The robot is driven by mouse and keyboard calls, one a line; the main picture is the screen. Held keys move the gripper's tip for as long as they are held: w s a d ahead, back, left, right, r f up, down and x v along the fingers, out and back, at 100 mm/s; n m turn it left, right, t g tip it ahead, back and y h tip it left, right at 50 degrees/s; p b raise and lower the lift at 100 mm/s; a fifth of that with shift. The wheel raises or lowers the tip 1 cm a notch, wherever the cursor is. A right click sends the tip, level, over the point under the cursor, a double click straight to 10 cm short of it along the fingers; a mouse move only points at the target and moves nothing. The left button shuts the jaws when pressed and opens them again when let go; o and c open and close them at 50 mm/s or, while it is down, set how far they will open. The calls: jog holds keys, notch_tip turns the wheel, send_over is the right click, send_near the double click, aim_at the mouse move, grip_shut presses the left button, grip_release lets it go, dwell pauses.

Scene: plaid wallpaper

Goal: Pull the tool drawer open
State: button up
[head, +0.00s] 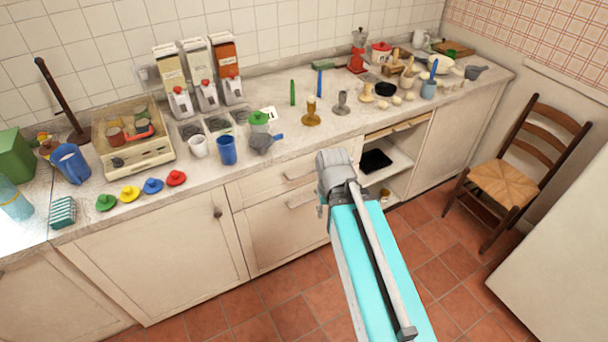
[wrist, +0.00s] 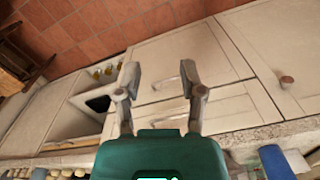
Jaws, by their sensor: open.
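Two cream drawers stand one above the other under the counter, an upper drawer (head: 262,184) and a lower drawer (head: 275,232). Both look shut, and I cannot tell which is the tool drawer. Each has a pale bar handle: the upper handle (head: 298,176) and the lower handle (head: 301,199). The wrist view is turned over, with the lower drawer (wrist: 215,62) above the upper drawer (wrist: 228,110). My gripper (wrist: 160,80) is open and empty, its fingers spread in front of the drawer fronts. In the head view my wrist hides the fingertips.
The counter (head: 240,172) above is crowded with cups, dispensers and coloured lids. Right of the drawers is an open shelf (head: 395,180) with a black item. A cupboard door (head: 160,250) is on the left. A wooden chair (head: 500,180) stands right; the tiled floor (head: 285,300) in front is clear.

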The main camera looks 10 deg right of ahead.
jog(key=shift+a, duration=0.25)
jog(key=shift+w, duration=0.1)
jog(key=w+f+m+t+y+b, duration=0.25)
jog(key=w+f+y+b, duration=0.55)
jog(key=w+f+b, duration=0.5)
jog(key=w+d+r+m+t+y+b, duration=0.1)
jog(key=w+d+m+t+y+b, duration=0.3)
jog(key=w+d+b, duration=0.6)
jog(key=d+y+b, duration=0.2)
jog(key=b, duration=0.2)
jog(key=shift+w+r+y, duration=0.2)
jog(key=shift+r+y, duration=0.05)
jog(key=shift+y, duration=0.15)
jog(key=shift+t, duration=0.25)
